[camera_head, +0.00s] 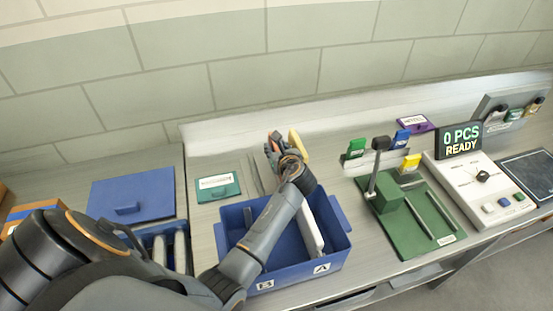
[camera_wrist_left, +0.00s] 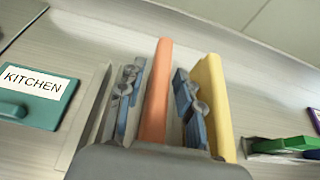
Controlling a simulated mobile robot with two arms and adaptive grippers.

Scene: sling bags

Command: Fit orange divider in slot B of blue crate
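The orange divider (camera_wrist_left: 157,90) stands upright between the fingers of my left gripper (camera_wrist_left: 158,95) in the left wrist view. The fingers are apart, with a narrow gap showing on each side of the divider. A yellow divider (camera_wrist_left: 212,100) stands just outside the right-hand finger. In the head view my left gripper (camera_head: 283,152) is behind the blue crate (camera_head: 338,242), over a rack that it largely hides. The crate has labels B (camera_head: 264,285) and A (camera_head: 321,268) on its front. A white divider (camera_head: 311,232) stands inside on the A side. My forearm hides part of the B side.
A green fixture (camera_head: 420,215) and a counting scale (camera_head: 480,185) stand to the right. A teal KITCHEN lid (camera_head: 217,187) lies left of the rack. A blue lid (camera_head: 132,194) lies farther left. The wall is close behind the counter.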

